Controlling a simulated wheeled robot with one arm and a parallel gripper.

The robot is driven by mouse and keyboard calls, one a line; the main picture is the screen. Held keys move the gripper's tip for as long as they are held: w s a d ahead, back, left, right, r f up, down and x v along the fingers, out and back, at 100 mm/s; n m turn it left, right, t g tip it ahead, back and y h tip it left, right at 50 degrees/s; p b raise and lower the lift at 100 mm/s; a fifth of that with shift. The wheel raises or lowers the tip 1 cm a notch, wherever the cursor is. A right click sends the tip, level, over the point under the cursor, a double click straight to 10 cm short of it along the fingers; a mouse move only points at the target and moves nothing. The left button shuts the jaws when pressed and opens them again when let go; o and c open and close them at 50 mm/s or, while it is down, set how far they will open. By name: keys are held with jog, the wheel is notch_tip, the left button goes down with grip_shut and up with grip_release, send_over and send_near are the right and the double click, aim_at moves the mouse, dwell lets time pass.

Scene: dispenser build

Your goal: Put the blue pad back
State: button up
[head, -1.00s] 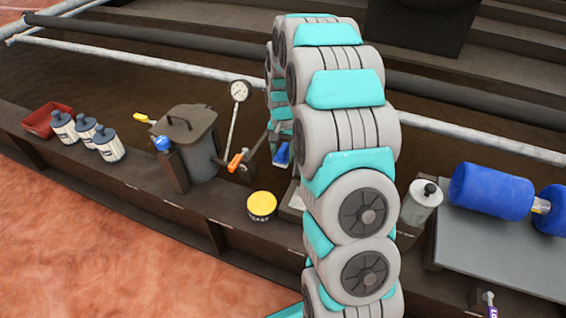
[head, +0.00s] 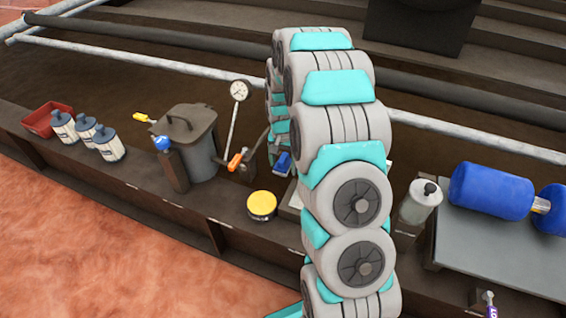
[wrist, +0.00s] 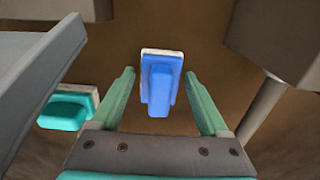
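The blue pad (wrist: 160,88) shows in the wrist view between my fingertips. It has a raised blue block and a pale edge on its far side. My gripper (wrist: 160,75) has its two green fingers apart, one on each side of the pad, with brown gaps showing beside the raised block. I cannot tell how far below the fingertips the pad is. In the head view a blue piece (head: 283,163), likely the pad, shows left of my arm. My gripper is mostly hidden there behind my arm. A teal pad (wrist: 67,109) with a pale edge lies left of my gripper.
A grey slab (wrist: 30,75) is close on the left of the wrist view, with a grey post (wrist: 262,105) at right. A gauge (head: 239,91), an orange-handled lever (head: 235,161), a yellow-lidded tin (head: 262,205) and a grey bin (head: 190,145) stand left of my arm.

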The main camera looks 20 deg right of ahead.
aim_at(283, 158)
jog(key=shift+o, duration=0.6)
notch_tip(283, 158, up, 12)
jog(key=shift+f, duration=0.2)
jog(key=shift+r, duration=0.35)
